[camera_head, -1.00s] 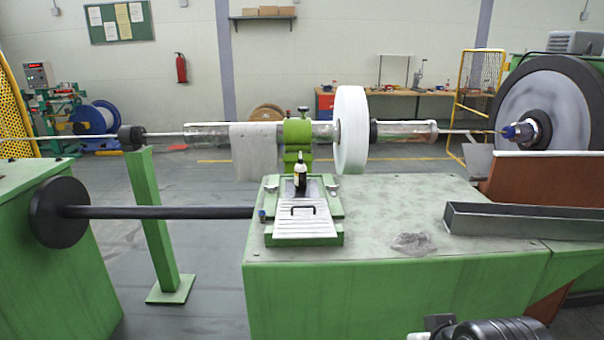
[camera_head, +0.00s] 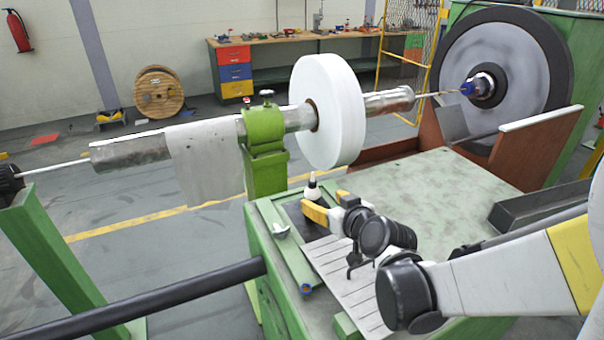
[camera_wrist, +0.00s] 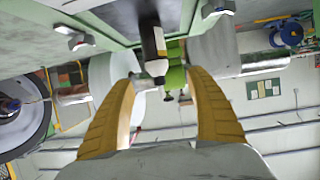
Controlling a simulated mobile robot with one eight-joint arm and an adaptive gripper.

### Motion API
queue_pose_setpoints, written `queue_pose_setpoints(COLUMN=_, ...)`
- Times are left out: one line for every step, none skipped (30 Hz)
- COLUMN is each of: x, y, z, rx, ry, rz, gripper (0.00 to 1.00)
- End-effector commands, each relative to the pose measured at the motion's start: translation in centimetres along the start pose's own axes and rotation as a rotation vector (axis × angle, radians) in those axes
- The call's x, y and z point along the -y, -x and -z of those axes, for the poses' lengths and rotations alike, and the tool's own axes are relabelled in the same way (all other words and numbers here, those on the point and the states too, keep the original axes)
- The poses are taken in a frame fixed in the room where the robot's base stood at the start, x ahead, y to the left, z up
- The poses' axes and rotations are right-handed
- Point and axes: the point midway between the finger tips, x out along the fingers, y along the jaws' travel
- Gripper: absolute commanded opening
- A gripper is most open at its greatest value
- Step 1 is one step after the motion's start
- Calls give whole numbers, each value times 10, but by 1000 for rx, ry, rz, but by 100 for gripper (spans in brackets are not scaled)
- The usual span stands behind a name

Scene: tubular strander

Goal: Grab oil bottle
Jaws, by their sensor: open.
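The oil bottle is a small dark bottle with a pale label and a white tapered top. In the head view its top (camera_head: 312,187) shows behind my gripper, and its lower body is hidden. My gripper (camera_head: 323,211) reaches over the green machine table, low beside the bottle. In the wrist view, which is upside down, the bottle (camera_wrist: 154,42) lies in line with the gap between the yellow fingers of my gripper (camera_wrist: 164,76). The fingers are spread. I cannot tell whether the bottle is between the tips or just beyond them.
A slotted metal plate (camera_head: 352,283) lies under my arm. A large white disc (camera_head: 330,110) and a green shaft support (camera_head: 264,150) stand close behind the bottle. A metal trough (camera_head: 530,208) lies at the right. The table top (camera_head: 430,190) is mostly clear.

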Motion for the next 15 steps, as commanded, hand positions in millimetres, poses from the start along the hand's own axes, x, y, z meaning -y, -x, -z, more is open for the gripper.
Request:
queue_pose_setpoints(x=0, y=-11, z=-3, rx=0, ry=2, rz=1, gripper=65)
queue_pose_setpoints(x=1, y=-17, z=-3, rx=1, ry=2, rz=1, gripper=65)
queue_pose_setpoints(x=1, y=-24, z=-3, rx=1, ry=2, rz=2, gripper=65)
queue_pose_setpoints(x=0, y=-28, z=-3, rx=1, ry=1, rz=2, gripper=65)
queue_pose_setpoints(x=0, y=-32, z=-3, rx=1, ry=0, rz=2, gripper=65)
queue_pose_setpoints(x=0, y=-37, z=-3, rx=1, ry=1, rz=1, gripper=65)
queue_pose_setpoints(x=0, y=-40, z=-3, rx=2, ry=1, rz=1, gripper=65)
queue_pose_setpoints(x=0, y=-42, z=-3, rx=2, ry=1, rz=1, gripper=65)
queue_pose_setpoints(x=0, y=-44, z=-2, rx=2, ry=1, rz=0, gripper=65)
queue_pose_setpoints(x=0, y=-46, z=-2, rx=2, ry=1, rz=0, gripper=65)
queue_pose_setpoints(x=0, y=-47, z=-2, rx=2, ry=1, rz=0, gripper=65)
queue_pose_setpoints(x=-1, y=-50, z=-2, rx=2, ry=1, rz=0, gripper=65)
queue_pose_setpoints(x=-1, y=-52, z=-3, rx=2, ry=0, rz=0, gripper=65)
queue_pose_setpoints(x=-1, y=-56, z=-4, rx=2, ry=0, rz=0, gripper=65)
queue_pose_setpoints(x=-2, y=-61, z=-4, rx=2, ry=0, rz=1, gripper=65)
